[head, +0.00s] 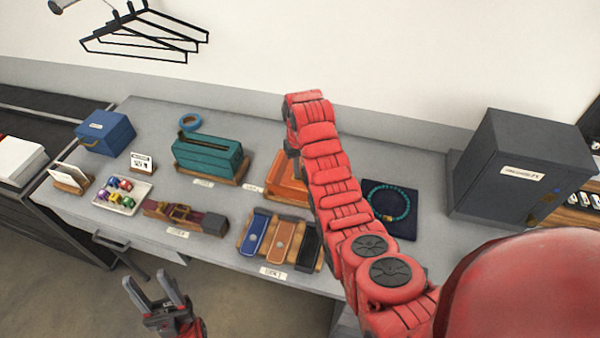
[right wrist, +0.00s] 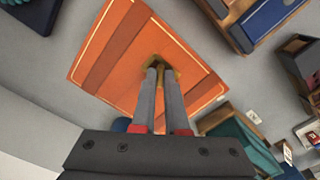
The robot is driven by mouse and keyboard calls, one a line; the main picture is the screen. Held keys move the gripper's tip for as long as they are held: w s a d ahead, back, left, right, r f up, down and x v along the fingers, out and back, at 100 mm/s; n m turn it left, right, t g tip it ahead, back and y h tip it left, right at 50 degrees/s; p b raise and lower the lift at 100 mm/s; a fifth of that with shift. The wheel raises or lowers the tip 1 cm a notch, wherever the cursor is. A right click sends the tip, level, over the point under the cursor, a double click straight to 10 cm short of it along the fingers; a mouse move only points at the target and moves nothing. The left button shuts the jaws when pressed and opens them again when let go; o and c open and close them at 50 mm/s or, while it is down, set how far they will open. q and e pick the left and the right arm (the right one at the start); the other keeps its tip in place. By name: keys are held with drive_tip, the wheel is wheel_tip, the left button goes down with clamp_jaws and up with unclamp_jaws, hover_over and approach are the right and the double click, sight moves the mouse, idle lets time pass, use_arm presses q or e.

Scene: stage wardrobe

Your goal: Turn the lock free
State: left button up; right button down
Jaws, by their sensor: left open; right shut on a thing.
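An orange box (head: 285,182) with darker bands stands on the grey table, partly hidden behind my right arm. In the right wrist view, its orange face (right wrist: 115,60) fills the upper middle, with a small brass lock piece (right wrist: 157,60) on it. My right gripper (right wrist: 163,72) is shut on this brass piece; its fingertips hide most of it, so I cannot tell which way it is turned. In the head view my right arm hides the right gripper's fingers. My left gripper (head: 155,290) is open and empty, in front of the table's front edge.
A teal case (head: 208,158) stands left of the orange box. A tray of strapped items (head: 280,245) lies in front, and a necklace on a dark pad (head: 390,210) lies to the right. A grey cabinet (head: 520,165) stands at the right end. Black hangers (head: 145,35) hang above.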

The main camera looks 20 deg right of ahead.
drive_tip(key=n, duration=0.5)
drive_tip(key=shift+n, duration=0.3)
drive_tip(key=n, duration=0.4)
drive_tip(key=shift+n, duration=0.7)
drive_tip(key=c, duration=0.9)
unclamp_jaws()
drive_tip(key=shift+c, duration=0.2)
